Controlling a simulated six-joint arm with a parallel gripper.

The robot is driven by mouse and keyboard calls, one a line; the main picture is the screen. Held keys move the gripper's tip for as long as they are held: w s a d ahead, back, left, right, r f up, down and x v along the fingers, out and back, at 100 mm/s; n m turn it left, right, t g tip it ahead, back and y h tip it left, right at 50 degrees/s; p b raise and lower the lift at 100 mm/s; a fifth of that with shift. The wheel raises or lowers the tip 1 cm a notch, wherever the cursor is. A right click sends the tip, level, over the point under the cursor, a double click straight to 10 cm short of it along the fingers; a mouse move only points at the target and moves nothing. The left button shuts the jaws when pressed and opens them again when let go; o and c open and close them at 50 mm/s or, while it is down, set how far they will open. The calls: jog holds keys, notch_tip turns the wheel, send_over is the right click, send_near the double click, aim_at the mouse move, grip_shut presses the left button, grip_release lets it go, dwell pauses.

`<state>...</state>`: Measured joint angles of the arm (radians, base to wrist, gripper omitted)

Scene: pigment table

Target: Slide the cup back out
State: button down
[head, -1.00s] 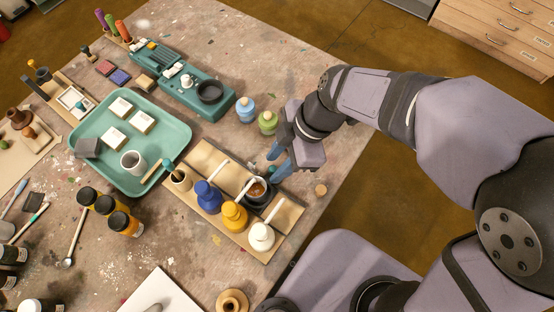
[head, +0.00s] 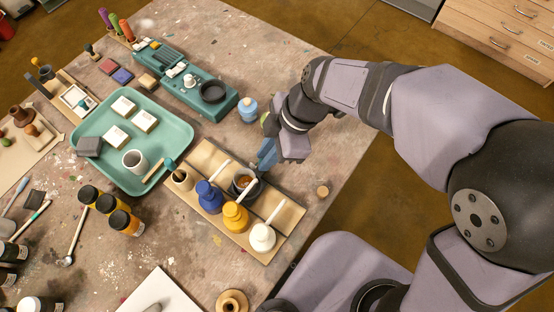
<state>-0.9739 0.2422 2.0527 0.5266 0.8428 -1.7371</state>
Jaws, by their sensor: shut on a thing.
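The fingers look close together and shut on the cup. Their exact contact with the cup is too small to make out.
A green bottle is partly hidden behind my gripper.

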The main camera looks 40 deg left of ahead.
jog(key=a+p, duration=0.1)
jog(key=a, duration=1.2)
jog(key=shift+r, duration=0.1)
jog(key=shift+a, duration=0.1)
jog(key=c, duration=1.7)
grip_release()
jog(key=shift+a, duration=0.1)
jog(key=shift+v, duration=3.65)
